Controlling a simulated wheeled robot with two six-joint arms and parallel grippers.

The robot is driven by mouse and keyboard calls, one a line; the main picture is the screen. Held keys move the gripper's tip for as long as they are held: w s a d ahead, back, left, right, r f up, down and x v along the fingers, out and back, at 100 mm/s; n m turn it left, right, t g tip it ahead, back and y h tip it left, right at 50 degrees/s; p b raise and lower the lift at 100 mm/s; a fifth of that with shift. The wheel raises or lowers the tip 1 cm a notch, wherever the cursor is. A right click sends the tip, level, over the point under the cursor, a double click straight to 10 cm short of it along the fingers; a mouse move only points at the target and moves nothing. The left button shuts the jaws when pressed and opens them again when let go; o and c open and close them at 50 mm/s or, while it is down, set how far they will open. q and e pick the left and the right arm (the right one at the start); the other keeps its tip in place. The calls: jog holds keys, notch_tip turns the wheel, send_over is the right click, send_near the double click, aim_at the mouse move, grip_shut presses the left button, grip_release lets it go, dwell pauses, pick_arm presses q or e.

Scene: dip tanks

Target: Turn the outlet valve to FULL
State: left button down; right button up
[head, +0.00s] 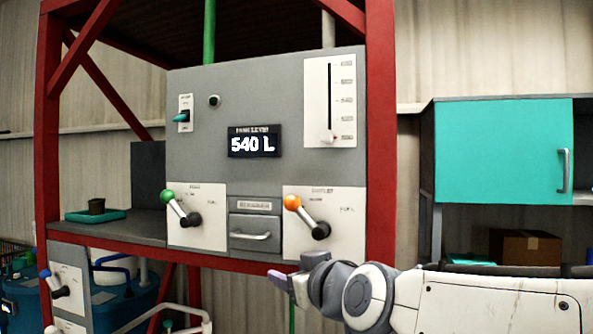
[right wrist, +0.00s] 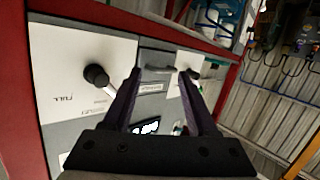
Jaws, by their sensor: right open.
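The outlet valve is a lever with an orange knob (head: 292,202) on a white plate at the lower right of the grey panel. Its lever points up and left from a black hub (head: 320,231); a small label, apparently FULL, is on the plate's right. In the right wrist view the outlet hub (right wrist: 97,77) and its plate marked FULL show upside down, left of the fingers; the orange knob cannot be made out there. My right gripper (head: 277,281) is open and empty, below and left of the outlet valve. My left gripper is not in view.
A green-knobbed lever (head: 168,197) sits on another white plate at left, with a drawer handle (head: 250,236) between the plates. A display (head: 254,141) reads 540 L. Red frame posts (head: 380,130) flank the panel. A teal cabinet (head: 500,150) hangs at right.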

aim_at(294, 204)
jog(key=w+d+r+m+t+h+p, duration=0.1)
jog(key=w+d+r+t, duration=0.15)
jog(key=r, duration=0.75)
jog(key=shift+t, duration=0.35)
jog(key=p+x, duration=0.1)
jog(key=x, duration=0.5)
jog(key=p+x, duration=0.1)
jog(key=x, duration=0.2)
jog(key=shift+w+d+f+p, duration=0.2)
jog(key=shift+w+p, duration=0.15)
jog(key=shift+w, duration=0.15)
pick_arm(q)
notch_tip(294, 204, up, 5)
pick_arm(e)
grip_shut()
